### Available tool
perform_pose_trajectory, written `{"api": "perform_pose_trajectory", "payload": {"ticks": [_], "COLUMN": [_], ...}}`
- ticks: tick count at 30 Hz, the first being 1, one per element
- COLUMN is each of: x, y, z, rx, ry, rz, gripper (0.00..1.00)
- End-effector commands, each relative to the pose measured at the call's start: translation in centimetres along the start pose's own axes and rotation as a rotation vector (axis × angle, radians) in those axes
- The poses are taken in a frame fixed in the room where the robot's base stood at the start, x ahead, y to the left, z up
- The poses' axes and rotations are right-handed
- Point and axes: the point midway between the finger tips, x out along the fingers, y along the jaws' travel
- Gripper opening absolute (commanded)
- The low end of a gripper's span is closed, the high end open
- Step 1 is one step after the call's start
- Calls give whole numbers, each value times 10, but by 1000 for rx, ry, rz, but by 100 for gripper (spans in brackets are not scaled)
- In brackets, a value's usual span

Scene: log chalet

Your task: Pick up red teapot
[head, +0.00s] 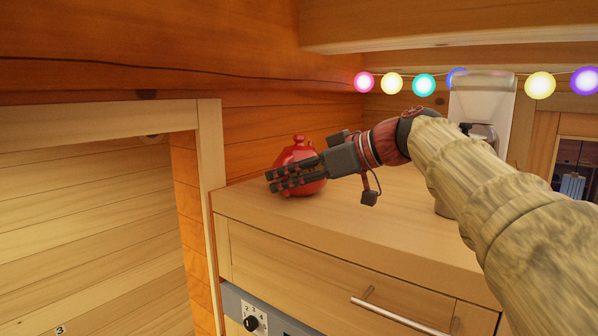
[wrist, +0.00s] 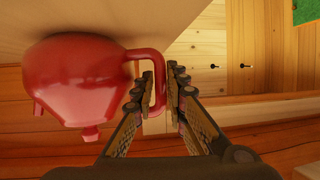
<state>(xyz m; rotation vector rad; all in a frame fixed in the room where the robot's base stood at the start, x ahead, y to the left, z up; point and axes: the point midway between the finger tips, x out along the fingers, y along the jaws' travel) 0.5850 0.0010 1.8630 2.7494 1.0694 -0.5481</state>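The red teapot (head: 299,152) stands upright on the wooden counter near its far left end, partly hidden behind my gripper in the head view. In the wrist view the teapot (wrist: 80,80) fills the left side, with its loop handle (wrist: 159,72) to the right. My gripper (head: 268,182) reaches across from the right. In the wrist view my gripper's fingers (wrist: 163,88) are close together on either side of the handle, one inside the loop and one outside. The fingers look closed on the handle. The teapot's base appears to rest on the counter.
The counter (head: 380,236) has a drawer with a metal bar handle (head: 398,315) and a control knob (head: 251,323) below. A whitish appliance (head: 482,100) stands behind my arm. A log wall is close behind the teapot. Coloured bulbs (head: 424,85) hang above.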

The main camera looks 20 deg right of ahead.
Motion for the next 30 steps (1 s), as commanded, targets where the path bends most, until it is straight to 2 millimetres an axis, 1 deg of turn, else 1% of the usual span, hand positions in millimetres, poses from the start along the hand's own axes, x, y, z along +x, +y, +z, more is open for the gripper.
{"api": "perform_pose_trajectory", "payload": {"ticks": [1, 6, 30], "x": [0, 0, -1], "y": [0, 0, 0], "z": [0, 0, -1], "rx": [0, -1, -2], "ry": [0, 0, 1], "rz": [0, 0, 1], "gripper": [9, 0, 0]}}
